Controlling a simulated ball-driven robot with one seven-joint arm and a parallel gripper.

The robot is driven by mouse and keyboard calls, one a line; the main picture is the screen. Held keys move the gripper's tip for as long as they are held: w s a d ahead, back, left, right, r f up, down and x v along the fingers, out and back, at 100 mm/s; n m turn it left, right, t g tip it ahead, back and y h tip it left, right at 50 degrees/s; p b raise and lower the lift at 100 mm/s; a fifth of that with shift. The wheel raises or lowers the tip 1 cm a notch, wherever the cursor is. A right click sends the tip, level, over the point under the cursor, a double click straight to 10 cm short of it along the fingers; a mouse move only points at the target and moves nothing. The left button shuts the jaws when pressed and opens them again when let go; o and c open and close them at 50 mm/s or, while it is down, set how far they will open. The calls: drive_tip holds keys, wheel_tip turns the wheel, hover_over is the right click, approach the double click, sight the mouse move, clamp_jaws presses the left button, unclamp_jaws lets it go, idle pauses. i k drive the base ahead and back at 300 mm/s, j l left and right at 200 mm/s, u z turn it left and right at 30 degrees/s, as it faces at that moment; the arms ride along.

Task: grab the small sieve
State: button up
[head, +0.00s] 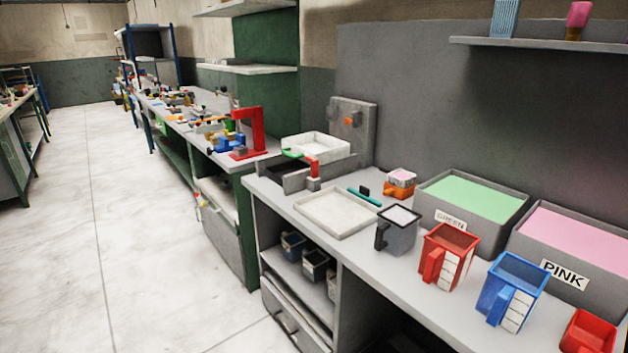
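My gripper is not in view. I cannot pick out a small sieve with certainty. A small orange item (399,184) with a pale pink top stands on the grey counter (285,205), left of the green bin; it is too small to tell whether it has a mesh. A grey cup (397,229) with a black handle and a pale top stands in front of it. A red open container (588,331) at the lower right is partly cut off by the frame edge, so its kind is unclear.
A bin marked GREEN (426,207) and a bin marked PINK (522,238) stand against the wall. A red measuring jug (450,256) and a blue one (512,291) stand before them. A shallow white tray (337,213) lies left. The aisle floor (130,250) is clear.

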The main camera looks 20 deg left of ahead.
sight(394, 181)
drive_tip(key=u, duration=0.3)
drive_tip(key=i+j, duration=0.25)
drive_tip(key=j, duration=0.15)
drive_tip(key=i+j, duration=0.55)
drive_tip(key=j, duration=0.25)
drive_tip(key=i+j, duration=0.3)
drive_tip(key=j+z, duration=0.05)
drive_tip(key=j, duration=0.05)
